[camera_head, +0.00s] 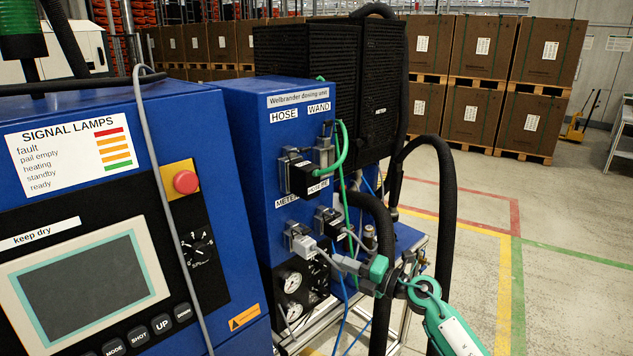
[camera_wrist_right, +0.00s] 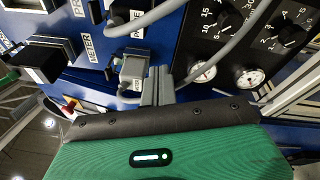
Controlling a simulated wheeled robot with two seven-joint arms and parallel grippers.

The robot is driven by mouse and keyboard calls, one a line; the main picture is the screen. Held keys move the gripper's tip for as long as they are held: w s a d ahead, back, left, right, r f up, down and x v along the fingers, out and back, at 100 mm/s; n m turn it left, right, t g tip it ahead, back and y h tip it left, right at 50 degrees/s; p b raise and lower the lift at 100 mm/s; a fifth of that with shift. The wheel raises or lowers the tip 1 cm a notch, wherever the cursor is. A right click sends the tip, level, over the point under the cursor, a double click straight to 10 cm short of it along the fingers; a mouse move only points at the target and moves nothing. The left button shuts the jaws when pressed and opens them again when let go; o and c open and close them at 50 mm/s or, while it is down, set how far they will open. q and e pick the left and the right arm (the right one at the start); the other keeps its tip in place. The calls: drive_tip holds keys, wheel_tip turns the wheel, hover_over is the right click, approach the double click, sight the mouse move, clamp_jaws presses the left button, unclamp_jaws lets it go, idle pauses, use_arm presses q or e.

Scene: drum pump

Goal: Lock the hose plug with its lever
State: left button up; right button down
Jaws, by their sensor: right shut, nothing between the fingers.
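The hose plug (camera_head: 303,180), a black block with a green hose, sits at the socket under the HOSE label on the blue dosing unit. Grey metal parts show around its socket, but I cannot tell the lever's position. The black block also shows at the left of the right wrist view (camera_wrist_right: 45,62). My right gripper (camera_head: 336,261) is shut and empty, below and to the right of the hose plug and apart from it. In the wrist view its fingertips (camera_wrist_right: 157,88) are close beside a grey plug (camera_wrist_right: 133,74); contact is unclear. My left gripper is out of view.
A lower grey plug (camera_head: 301,242) and a black plug (camera_head: 329,221) with grey cables crowd the panel. Gauges (camera_head: 292,282) sit below. A thick black hose (camera_head: 446,190) loops at the right. A control cabinet (camera_head: 110,220) stands at left. Open floor lies at right.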

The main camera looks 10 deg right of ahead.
drive_tip(key=s+r+n+h, duration=0.2)
drive_tip(key=s+r+n, duration=0.2)
drive_tip(key=r, duration=1)
drive_tip(key=s+r+n+t+h, duration=0.1)
drive_tip(key=s+r+n, duration=0.4)
drive_tip(key=r, duration=0.8)
drive_tip(key=n+h, duration=0.1)
drive_tip(key=n, duration=0.1)
drive_tip(key=shift+a+r+n+p, duration=0.25)
drive_tip(key=shift+r+n+p, duration=0.05)
drive_tip(key=shift+r+p, duration=0.1)
drive_tip(key=p+x, duration=0.4)
drive_tip(key=x, duration=0.6)
drive_tip(key=shift+d+r, duration=0.15)
drive_tip(key=shift+r, duration=0.05)
